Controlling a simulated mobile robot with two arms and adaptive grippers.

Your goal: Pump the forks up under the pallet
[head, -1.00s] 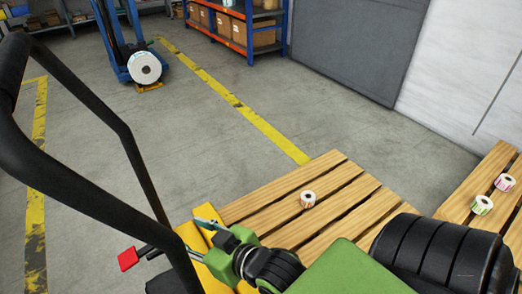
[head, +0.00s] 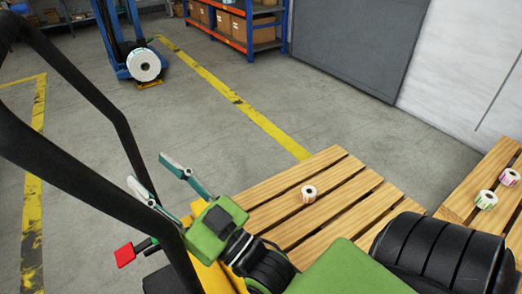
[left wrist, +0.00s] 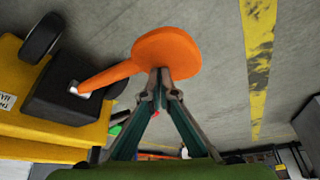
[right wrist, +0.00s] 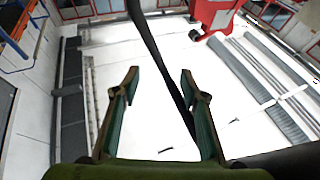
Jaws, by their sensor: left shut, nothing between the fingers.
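The wooden pallet (head: 262,214) lies at the centre of the head view with a small label roll on it. Yellow bodywork (head: 205,277) shows beside its near left edge; the forks are hidden. A red pad (head: 125,255) on a dark arm sticks out to the left. In the left wrist view an orange round-ended lever (left wrist: 166,52) comes out of a black block on a yellow body (left wrist: 25,120). My left gripper (left wrist: 160,73) is shut, its tips overlapping the lever's pad; contact is unclear. My right gripper (head: 148,170) is open and empty; it shows in the right wrist view (right wrist: 160,82).
A black tubular bar (head: 85,185) crosses the head view's left side, close to my right gripper. A second pallet (head: 483,190) with two label rolls stands at right. A blue machine with a white roll (head: 143,65) and shelving stand behind. Grey floor between is clear.

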